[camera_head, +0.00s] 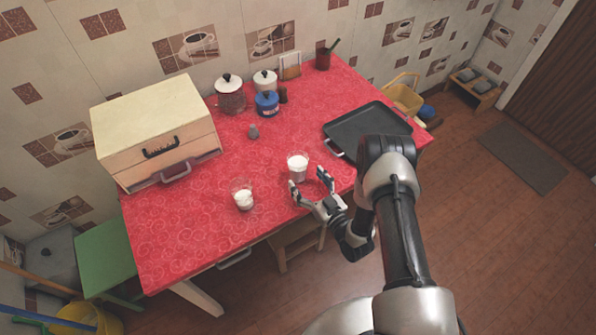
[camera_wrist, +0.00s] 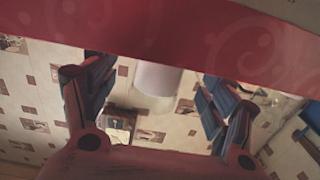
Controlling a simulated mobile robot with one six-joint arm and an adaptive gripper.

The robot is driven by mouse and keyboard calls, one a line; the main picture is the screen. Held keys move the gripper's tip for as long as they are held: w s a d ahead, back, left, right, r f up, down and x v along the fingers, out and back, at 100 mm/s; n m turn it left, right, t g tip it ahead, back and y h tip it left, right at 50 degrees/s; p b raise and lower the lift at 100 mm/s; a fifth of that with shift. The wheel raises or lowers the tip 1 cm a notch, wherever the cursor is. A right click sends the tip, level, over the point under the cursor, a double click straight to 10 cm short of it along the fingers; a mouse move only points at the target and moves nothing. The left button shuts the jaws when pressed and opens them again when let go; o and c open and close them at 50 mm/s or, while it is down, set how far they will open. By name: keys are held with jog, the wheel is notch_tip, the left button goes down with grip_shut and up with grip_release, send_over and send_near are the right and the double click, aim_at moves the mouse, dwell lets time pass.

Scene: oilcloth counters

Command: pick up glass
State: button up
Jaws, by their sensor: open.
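A clear glass with white contents (camera_head: 298,167) stands upright on the red oilcloth table (camera_head: 185,225), near its front edge. A second similar glass (camera_head: 243,198) stands to its left, also near the front edge. My gripper (camera_head: 309,182) is open and empty at the front edge, just in front of the first glass. In the wrist view, which looks upside down, a whitish glass (camera_wrist: 157,78) shows between and beyond the open fingers of my gripper (camera_wrist: 157,85), apart from both.
A black tray-like pan (camera_head: 365,128) lies to the right of the first glass, close to my arm. A small grey shaker (camera_head: 253,132) stands behind. Jars, including a blue one (camera_head: 267,103), and a wooden bread box (camera_head: 155,130) fill the back and left. The table between the glasses is clear.

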aim_at(303, 176)
jog(key=shift+b+x, duration=0.5)
jog(key=shift+x, duration=1.5)
jog(key=shift+c, duration=0.4)
jog(key=c, duration=1.4)
jog(key=shift+r, duration=0.15)
jog(key=shift+r+p, duration=3.05)
jog(key=shift+r, duration=6.8)
